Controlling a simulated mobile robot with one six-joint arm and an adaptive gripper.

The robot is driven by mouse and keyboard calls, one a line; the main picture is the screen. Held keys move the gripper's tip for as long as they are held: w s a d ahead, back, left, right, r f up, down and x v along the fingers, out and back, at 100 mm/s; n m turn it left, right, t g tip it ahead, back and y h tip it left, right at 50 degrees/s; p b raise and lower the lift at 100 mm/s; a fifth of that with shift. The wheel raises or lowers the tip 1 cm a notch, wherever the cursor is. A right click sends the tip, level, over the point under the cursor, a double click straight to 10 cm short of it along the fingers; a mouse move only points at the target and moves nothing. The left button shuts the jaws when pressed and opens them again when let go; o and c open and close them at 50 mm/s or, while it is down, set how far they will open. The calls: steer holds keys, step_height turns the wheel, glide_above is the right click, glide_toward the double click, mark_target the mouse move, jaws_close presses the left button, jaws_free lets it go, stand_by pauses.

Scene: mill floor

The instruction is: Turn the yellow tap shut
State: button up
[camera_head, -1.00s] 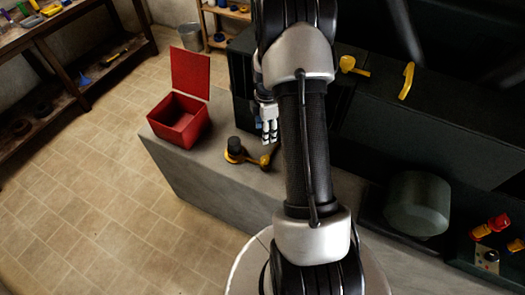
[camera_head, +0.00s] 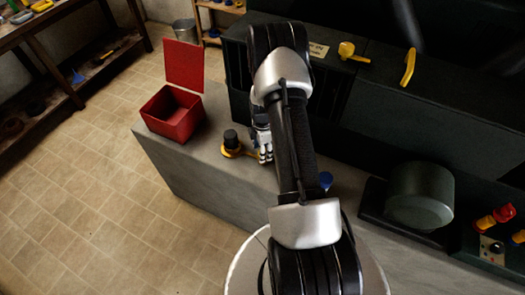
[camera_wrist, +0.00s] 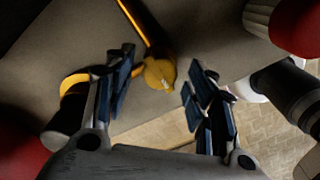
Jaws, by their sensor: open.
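On the grey bench, a yellow fitting (camera_head: 231,150) has a dark upright cylinder (camera_head: 231,138) at its left end. Its right end is hidden at my gripper (camera_head: 265,150) in the head view. In the wrist view, a round yellow knob (camera_wrist: 160,75) shows between my spread fingers, and a yellow ring (camera_wrist: 74,84) beside a dark cylinder is at the left. My gripper is open; I cannot tell whether a finger touches the knob. Another yellow lever piece (camera_head: 347,49) and a yellow curved handle (camera_head: 408,67) are on the dark machine.
An open red box (camera_head: 172,115) stands on the bench (camera_head: 205,185) at the left. A blue item (camera_head: 326,180) is right of my arm. A dark green drum (camera_head: 420,195) and red knobs (camera_head: 495,218) are further right. Tiled floor is clear at the left.

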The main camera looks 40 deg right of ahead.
steer(key=shift+f, duration=0.1)
steer(key=shift+c, duration=0.3)
steer(key=c, duration=1)
steer(key=shift+m, duration=0.4)
steer(key=m+b, duration=0.1)
steer(key=m, duration=0.2)
steer(key=shift+m, duration=0.4)
steer(key=m, duration=0.4)
steer(key=shift+b, duration=0.35)
steer(key=m, duration=0.5)
steer(key=shift+b, duration=0.3)
steer(key=m, duration=0.4)
steer(key=shift+m, duration=0.4)
